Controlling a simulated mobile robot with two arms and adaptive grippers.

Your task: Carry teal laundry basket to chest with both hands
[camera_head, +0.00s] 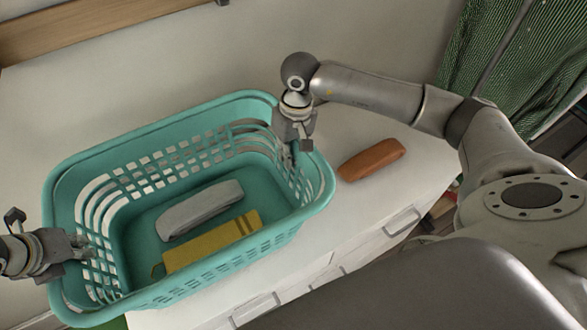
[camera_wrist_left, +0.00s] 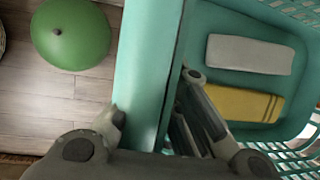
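The teal laundry basket (camera_head: 205,262) is over the top of a white chest (camera_head: 425,165). Its left end extends past the chest; I cannot tell whether its bottom touches. A grey folded item (camera_head: 200,208) and a yellow item (camera_head: 212,243) lie inside it. My left gripper (camera_head: 75,248) is at the basket's left rim.
A brown rounded item (camera_head: 372,159) lies on the chest right of the basket. A green round object (camera_wrist_left: 72,35) stands on the wooden floor (camera_wrist_left: 55,105) beside the basket. A wall is behind, and a green patterned curtain (camera_head: 510,60) hangs at upper right.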

